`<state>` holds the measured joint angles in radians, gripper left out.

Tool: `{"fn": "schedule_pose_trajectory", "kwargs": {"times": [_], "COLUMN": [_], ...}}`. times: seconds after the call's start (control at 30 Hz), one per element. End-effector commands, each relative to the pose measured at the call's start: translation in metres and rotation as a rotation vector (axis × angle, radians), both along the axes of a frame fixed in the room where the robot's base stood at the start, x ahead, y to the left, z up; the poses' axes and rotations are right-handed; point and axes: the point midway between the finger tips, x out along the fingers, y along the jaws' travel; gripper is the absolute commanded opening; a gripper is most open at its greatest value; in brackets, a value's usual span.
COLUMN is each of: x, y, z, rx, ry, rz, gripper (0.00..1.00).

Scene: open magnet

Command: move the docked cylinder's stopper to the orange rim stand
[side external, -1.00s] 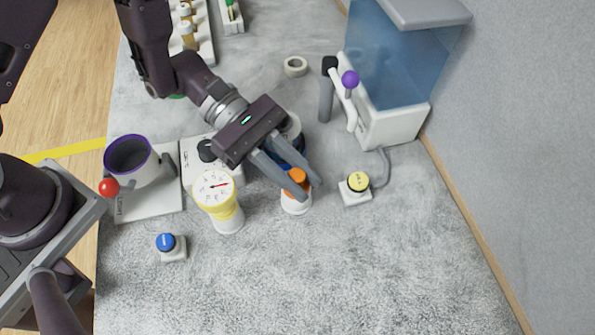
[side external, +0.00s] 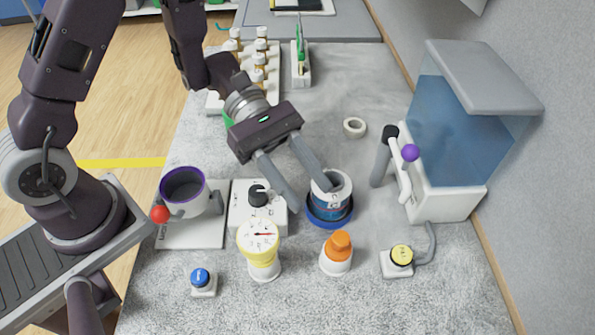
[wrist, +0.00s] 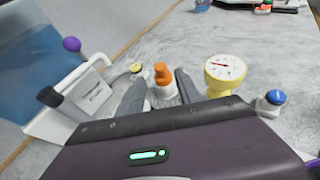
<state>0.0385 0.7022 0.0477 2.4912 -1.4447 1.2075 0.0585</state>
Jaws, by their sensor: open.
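A white cylinder with a blue label (side external: 328,205) stands upright in a blue ring dock (side external: 330,223); its top looks open. An orange stopper-like piece (side external: 339,243) sits upright on a small white stand (side external: 336,264) in front of it. I cannot make out a separate orange rim under the piece. My gripper (side external: 309,197) is open and empty, behind the orange piece. In the side view one finger overlaps the cylinder's top; I cannot tell if they touch. In the wrist view the orange piece (wrist: 161,74) shows beyond and between the fingers, apart from them.
A yellow dial gauge (side external: 262,248) stands left of the stand, a yellow button (side external: 401,256) right of it. A knob box (side external: 244,214), purple-rimmed mug (side external: 186,191) and blue button (side external: 202,281) are further left. A blue tank with levers (side external: 446,190) stands right.

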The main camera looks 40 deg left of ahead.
Motion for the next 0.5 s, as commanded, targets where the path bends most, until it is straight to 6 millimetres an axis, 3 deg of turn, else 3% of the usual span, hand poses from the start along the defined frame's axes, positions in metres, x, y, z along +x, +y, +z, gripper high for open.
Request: {"fn": "schedule_pose_trajectory", "kwargs": {"times": [0.13, 0.37, 0.5], "x": [0.003, 0.002, -0.02], "y": [0.018, 0.021, 0.022], "z": [0.007, 0.011, 0.044], "rx": [0.0, 0.001, 0.045], "ry": [-0.002, -0.008, -0.171], "rz": [0.001, -0.007, -0.158], "gripper": [0.41, 0.41, 0.41]}}
